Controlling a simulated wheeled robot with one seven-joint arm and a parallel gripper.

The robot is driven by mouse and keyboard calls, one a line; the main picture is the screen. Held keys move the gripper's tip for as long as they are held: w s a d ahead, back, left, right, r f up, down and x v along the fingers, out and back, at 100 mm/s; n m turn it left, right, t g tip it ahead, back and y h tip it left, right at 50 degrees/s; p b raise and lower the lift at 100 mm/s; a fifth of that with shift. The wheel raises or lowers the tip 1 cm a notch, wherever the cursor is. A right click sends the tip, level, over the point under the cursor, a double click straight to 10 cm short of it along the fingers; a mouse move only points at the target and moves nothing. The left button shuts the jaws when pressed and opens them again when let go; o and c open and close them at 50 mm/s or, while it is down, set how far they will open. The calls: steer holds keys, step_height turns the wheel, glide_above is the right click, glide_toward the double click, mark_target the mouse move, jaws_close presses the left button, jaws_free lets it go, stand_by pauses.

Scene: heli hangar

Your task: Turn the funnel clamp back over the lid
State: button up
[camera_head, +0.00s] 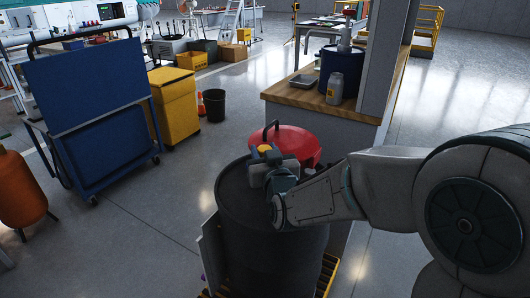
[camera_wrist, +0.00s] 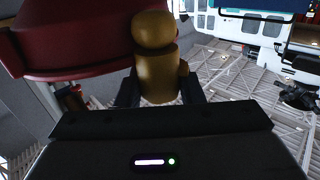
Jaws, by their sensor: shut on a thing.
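The red funnel lid (camera_head: 294,143) is on the dark drum (camera_head: 270,240), toward its far side, with a dark curved handle above it. In the wrist view the red lid (camera_wrist: 75,35) fills the upper left. A yellow-brass clamp knob (camera_head: 264,149) shows at the lid's near left edge. My gripper (camera_head: 275,170) is at that knob, over the drum top. In the wrist view the brass clamp (camera_wrist: 155,60) stands between my dark fingers (camera_wrist: 160,92), which are shut on it. The clamp's lower end is hidden by my gripper.
A wooden-topped counter (camera_head: 310,101) with a grey bottle (camera_head: 335,88) and a dark blue container stands behind the drum. A blue panel cart (camera_head: 90,90) and a yellow bin (camera_head: 174,105) are at left. Open floor lies between the cart and the drum.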

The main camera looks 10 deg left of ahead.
steer(key=shift+f+m+h+b, duration=0.15)
steer(key=shift+m+h+b, duration=0.15)
steer(key=shift+h+b, duration=0.1)
steer(key=shift+a+m+t+h+b, duration=0.1)
steer(key=shift+m+t+h+b, duration=0.55)
steer(key=shift+m+h, duration=0.75)
steer(key=m+h+p, duration=0.1)
steer(key=m+h, duration=0.1)
steer(key=h, duration=0.2)
steer(key=m+h+p, duration=0.1)
steer(key=m+h, duration=0.1)
steer(key=h, duration=0.2)
steer(key=shift+r, duration=0.2)
steer(key=m+g+h+p, duration=0.2)
steer(key=h, duration=0.2)
steer(key=m+g+h+p, duration=0.2)
steer(key=m+h, duration=0.1)
steer(key=shift+m+h+p, duration=0.3)
steer(key=shift+h, duration=0.1)
steer(key=shift+m+g+h+p, duration=1.9)
steer(key=shift+m+g+h, duration=0.3)
steer(key=shift+g, duration=0.55)
steer(key=shift+f+m+g, duration=0.1)
steer(key=shift+m+g, duration=0.2)
steer(key=o, duration=1)
steer(key=shift+d, duration=0.2)
steer(key=shift+c, duration=0.2)
